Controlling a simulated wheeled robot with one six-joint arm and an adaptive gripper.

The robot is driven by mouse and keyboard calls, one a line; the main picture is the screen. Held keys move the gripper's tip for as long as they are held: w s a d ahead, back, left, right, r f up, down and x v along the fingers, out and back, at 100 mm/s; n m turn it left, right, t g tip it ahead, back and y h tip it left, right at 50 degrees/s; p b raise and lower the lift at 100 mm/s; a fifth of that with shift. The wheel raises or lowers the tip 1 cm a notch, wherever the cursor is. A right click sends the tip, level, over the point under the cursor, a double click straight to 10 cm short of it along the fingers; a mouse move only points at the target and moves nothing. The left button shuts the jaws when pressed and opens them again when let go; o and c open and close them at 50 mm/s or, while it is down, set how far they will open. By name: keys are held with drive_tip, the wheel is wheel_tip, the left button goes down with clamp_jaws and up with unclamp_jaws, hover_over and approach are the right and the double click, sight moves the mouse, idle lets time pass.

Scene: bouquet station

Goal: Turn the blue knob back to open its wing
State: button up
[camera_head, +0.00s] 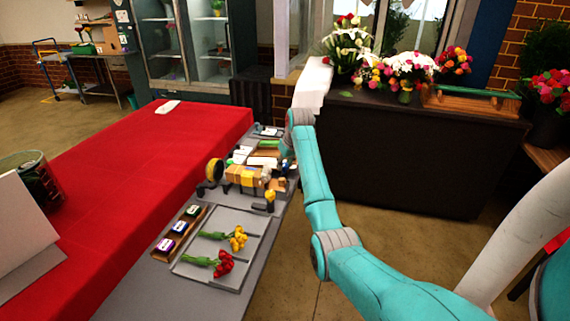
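My teal and grey arm reaches from the lower right to the far end of the narrow grey bench. My gripper (286,150) is small and dark there, above the cluttered part of the bench; its fingers are too small to read as open or shut. Just to its left and nearer stands a tan, boxy fixture (245,179) with a round yellow disc (214,170) at its left end. A small light-blue spot (267,173) shows on the fixture's right side; I cannot tell whether it is the blue knob. No wing can be made out clearly.
A grey tray (215,247) holds red flowers (223,264) and yellow flowers (238,238). A wooden rack (187,236) with small dark blocks lies beside it. A red-covered table (120,180) borders the bench on the left. Open floor lies to the right, before a dark counter (400,150).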

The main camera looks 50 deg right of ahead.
clamp_jaws()
drive_tip(key=m+h, duration=0.1)
drive_tip(key=m, duration=0.3)
drive_tip(key=shift+w+a+g, duration=0.1)
drive_tip(key=shift+a+g, duration=0.05)
drive_tip(key=shift+g, duration=0.25)
drive_tip(key=m+g, duration=0.1)
drive_tip(key=m, duration=0.1)
drive_tip(key=m+h, duration=0.1)
drive_tip(key=m, duration=0.2)
drive_tip(key=shift+w+g+h, duration=0.1)
drive_tip(key=shift+g+h, duration=0.2)
drive_tip(key=shift+g, duration=0.1)
drive_tip(key=m+g, duration=0.1)
drive_tip(key=m, duration=0.4)
drive_tip(key=shift+w+g, duration=0.1)
drive_tip(key=shift+g, duration=0.3)
drive_tip(key=shift+m+g, duration=0.8)
drive_tip(key=shift+m, duration=1.3)
